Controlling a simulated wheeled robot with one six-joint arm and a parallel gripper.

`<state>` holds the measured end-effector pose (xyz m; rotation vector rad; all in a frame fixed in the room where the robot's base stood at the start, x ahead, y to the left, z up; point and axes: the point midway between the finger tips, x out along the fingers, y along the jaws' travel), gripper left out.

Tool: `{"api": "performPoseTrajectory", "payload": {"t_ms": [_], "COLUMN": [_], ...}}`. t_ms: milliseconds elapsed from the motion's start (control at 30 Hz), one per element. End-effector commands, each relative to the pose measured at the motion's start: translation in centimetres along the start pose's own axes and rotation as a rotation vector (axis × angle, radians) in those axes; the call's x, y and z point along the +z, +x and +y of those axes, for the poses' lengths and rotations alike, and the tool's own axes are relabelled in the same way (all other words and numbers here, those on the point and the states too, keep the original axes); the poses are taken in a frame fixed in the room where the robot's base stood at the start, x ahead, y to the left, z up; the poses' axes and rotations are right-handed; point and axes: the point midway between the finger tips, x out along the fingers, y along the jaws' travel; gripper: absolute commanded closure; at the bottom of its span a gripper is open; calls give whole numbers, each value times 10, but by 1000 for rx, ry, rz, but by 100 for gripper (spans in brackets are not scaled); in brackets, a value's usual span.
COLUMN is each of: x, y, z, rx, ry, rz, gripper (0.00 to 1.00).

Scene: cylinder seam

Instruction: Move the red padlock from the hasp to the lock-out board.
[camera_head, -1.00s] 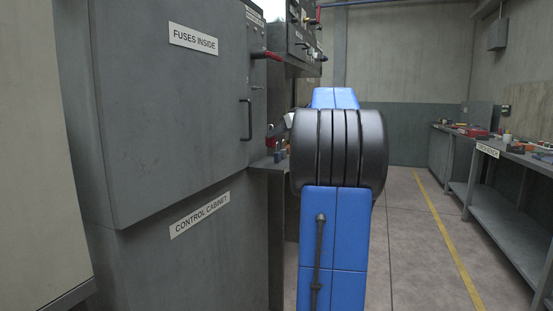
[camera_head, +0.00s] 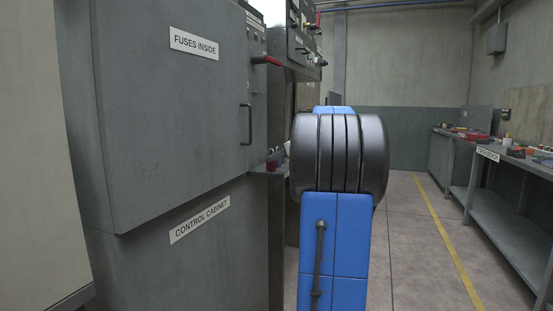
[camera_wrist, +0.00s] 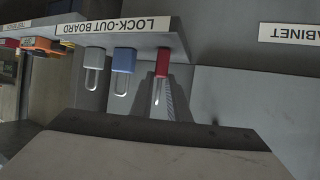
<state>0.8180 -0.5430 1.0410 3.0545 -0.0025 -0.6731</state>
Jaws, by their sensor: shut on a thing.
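The wrist view is upside down. The red padlock (camera_wrist: 162,62) is at the end of my gripper (camera_wrist: 172,90), which is shut on it; its shackle points away from the ledge. The lock-out board (camera_wrist: 75,44) is a grey ledge with a label. The padlock's base is at the ledge's edge; I cannot tell whether it touches. A grey padlock (camera_wrist: 94,55) and a blue padlock (camera_wrist: 124,60) stand in a row beside it, shackles up. The head view hides my gripper behind my arm. I cannot make out the hasp.
The control cabinet (camera_head: 180,120) fills the left, with a red-handled lever (camera_head: 266,60) at its upper right edge. A small ledge with coloured items (camera_head: 275,158) lies past it. A workbench (camera_head: 510,175) runs along the right. The floor between (camera_head: 410,250) is clear.

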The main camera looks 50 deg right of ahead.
Motion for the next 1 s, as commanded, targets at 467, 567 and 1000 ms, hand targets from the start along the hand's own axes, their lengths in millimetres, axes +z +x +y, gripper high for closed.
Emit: {"api": "performPoseTrajectory", "payload": {"t_ms": [467, 567, 1000], "x": [1, -1, 0], "y": [0, -4, -80], "z": [0, 0, 1], "rx": [0, 1, 3], "ry": [0, 0, 1], "rz": [0, 0, 1], "gripper": [66, 66, 66]}}
